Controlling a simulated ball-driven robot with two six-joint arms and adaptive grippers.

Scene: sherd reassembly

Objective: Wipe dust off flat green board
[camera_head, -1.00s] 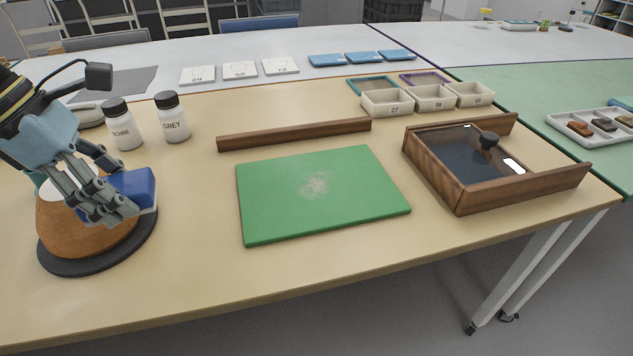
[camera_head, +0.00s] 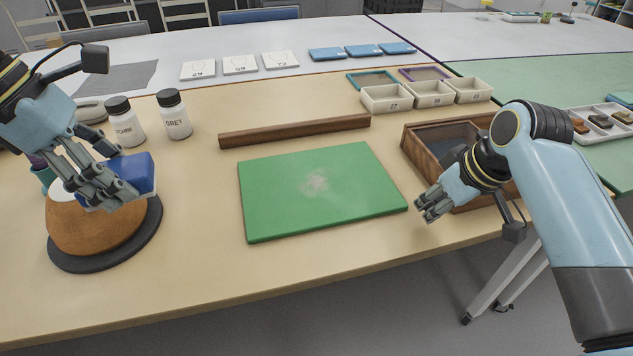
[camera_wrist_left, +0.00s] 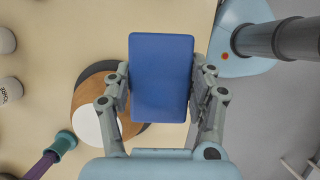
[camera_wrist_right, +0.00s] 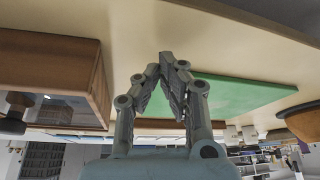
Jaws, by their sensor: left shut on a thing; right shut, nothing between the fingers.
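The flat green board (camera_head: 285,205) lies on the tan table with a pale dust patch (camera_head: 314,181) near its middle. It also shows in the right wrist view (camera_wrist_right: 235,97). My left gripper (camera_head: 115,195) is shut on a blue block (camera_head: 140,172), held above the brown rounded vessel at the left, away from the board. The block fills the space between the fingers in the left wrist view (camera_wrist_left: 161,78). My right gripper (camera_head: 428,208) is shut and empty, just off the board's right edge. Its fingertips meet in the right wrist view (camera_wrist_right: 167,62).
The brown vessel (camera_head: 95,232) stands on a dark round base. Two white jars (camera_head: 175,120) stand behind it. A wooden bar (camera_head: 295,131) lies behind the board. A wooden box (camera_head: 425,155) is partly hidden by my right arm. Several small trays (camera_head: 387,99) are at the back right.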

